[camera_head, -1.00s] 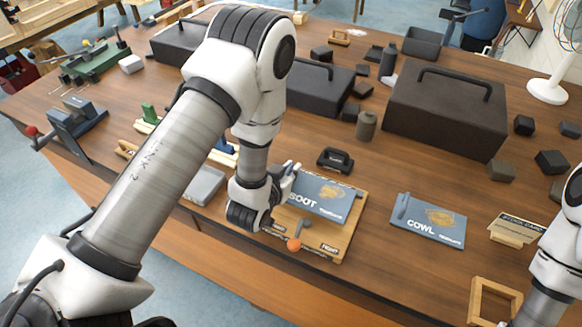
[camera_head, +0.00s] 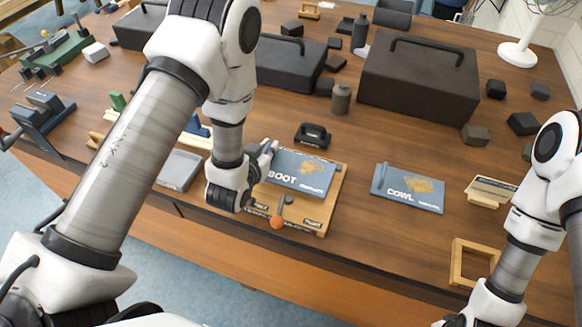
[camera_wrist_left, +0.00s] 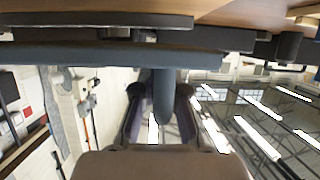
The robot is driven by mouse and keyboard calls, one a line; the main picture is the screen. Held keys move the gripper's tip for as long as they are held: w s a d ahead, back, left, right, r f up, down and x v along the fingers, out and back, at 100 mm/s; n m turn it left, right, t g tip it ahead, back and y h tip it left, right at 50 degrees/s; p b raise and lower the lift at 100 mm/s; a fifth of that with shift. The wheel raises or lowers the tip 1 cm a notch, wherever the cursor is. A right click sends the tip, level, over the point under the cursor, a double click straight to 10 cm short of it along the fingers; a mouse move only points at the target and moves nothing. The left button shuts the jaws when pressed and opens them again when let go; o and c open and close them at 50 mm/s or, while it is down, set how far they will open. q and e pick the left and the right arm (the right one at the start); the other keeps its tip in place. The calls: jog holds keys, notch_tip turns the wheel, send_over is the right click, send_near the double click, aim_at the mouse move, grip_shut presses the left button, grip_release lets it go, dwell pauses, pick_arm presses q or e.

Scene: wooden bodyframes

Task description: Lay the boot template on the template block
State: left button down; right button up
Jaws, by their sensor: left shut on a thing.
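The boot template (camera_head: 305,172) is a blue-grey plate marked BOOT with a tan patch. It lies flat over the back part of the wooden template block (camera_head: 328,205) in the head view. I cannot tell whether it rests fully on the block. My left gripper (camera_head: 266,152) is at the template's left end. In the left wrist view my left gripper (camera_wrist_left: 161,110) is shut on the template's rounded grey handle (camera_wrist_left: 163,90), and the plate's edge (camera_wrist_left: 90,54) runs across above. My right gripper is outside the frame.
The cowl template (camera_head: 408,188) lies flat to the right. A wooden frame (camera_head: 460,262) and a small sign (camera_head: 490,190) lie near my right arm. A black-handled piece (camera_head: 313,135) sits behind the block, and a grey tray (camera_head: 180,170) to its left.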

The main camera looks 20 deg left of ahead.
pick_arm(q)
jog(key=shift+f+b, duration=0.4)
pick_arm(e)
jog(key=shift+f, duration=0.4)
pick_arm(q)
jog(key=shift+s+f, duration=0.2)
jog(key=shift+f, duration=0.1)
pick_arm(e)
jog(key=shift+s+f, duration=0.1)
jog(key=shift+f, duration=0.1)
